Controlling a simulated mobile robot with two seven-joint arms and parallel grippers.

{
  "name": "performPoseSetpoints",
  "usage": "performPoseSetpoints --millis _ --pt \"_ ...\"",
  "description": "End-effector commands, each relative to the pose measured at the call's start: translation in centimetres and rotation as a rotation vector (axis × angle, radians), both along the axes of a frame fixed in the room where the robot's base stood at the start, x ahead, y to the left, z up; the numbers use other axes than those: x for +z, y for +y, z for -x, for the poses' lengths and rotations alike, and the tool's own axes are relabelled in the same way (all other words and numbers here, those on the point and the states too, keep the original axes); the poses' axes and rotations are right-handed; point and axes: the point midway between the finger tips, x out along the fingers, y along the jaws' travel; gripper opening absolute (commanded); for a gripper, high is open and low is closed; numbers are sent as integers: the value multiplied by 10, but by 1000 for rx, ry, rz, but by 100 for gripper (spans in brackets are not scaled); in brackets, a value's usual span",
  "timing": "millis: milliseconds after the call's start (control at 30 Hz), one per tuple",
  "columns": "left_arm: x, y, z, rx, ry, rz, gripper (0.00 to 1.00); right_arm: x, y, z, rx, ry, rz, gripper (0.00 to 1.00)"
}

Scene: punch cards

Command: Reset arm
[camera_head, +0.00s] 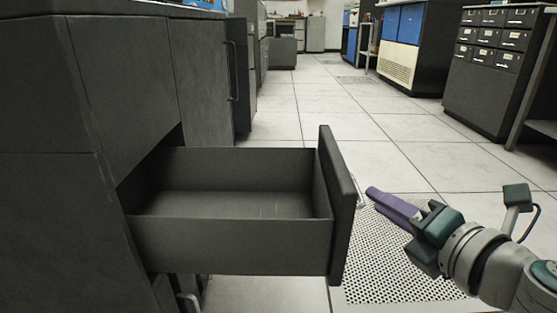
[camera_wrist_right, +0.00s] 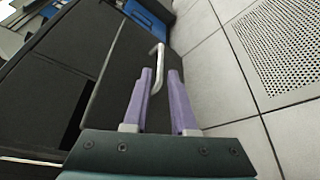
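A dark drawer (camera_head: 230,245) is pulled out of the dark cabinet (camera_head: 60,90) at the left of the head view. It looks empty inside. My right gripper (camera_head: 372,193), with purple fingers, is just to the right of the drawer's front panel (camera_head: 338,205). A metal handle (camera_head: 359,190) on that panel shows by the fingertips. In the right wrist view, the fingers (camera_wrist_right: 161,72) are apart with nothing clamped between them. The handle (camera_wrist_right: 158,52) appears at the gap between the tips; I cannot tell how deep it reaches. My left gripper is not in view.
A perforated floor panel (camera_head: 385,265) lies below my right gripper. Pale tiled floor (camera_head: 310,110) is open beyond the drawer. A dark cabinet with small drawers (camera_head: 490,80) stands at the right. Blue-fronted units (camera_head: 403,25) stand farther back.

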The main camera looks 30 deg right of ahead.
Motion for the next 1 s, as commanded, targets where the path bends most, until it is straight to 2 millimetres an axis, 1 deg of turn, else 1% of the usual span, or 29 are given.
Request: performPoseSetpoints --millis 33,100,200,700,767,867,967,1000 --pt "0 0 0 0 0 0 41 1 2 8 -2 1 -4 25" --pt "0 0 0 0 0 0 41 3 3 15 -1 0 -2 25" --pt "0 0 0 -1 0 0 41 5 5 21 0 0 0 25" --pt "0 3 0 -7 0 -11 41 5 5 22 1 -1 0 25" --pt "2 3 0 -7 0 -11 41 8 5 22 -2 -2 -2 25" --pt "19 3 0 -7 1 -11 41 28 3 22 -27 -13 -32 25" --pt "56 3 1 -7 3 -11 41 70 -1 22 -90 -35 -108 25" --pt "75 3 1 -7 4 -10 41 91 -3 23 -126 -47 -152 25"
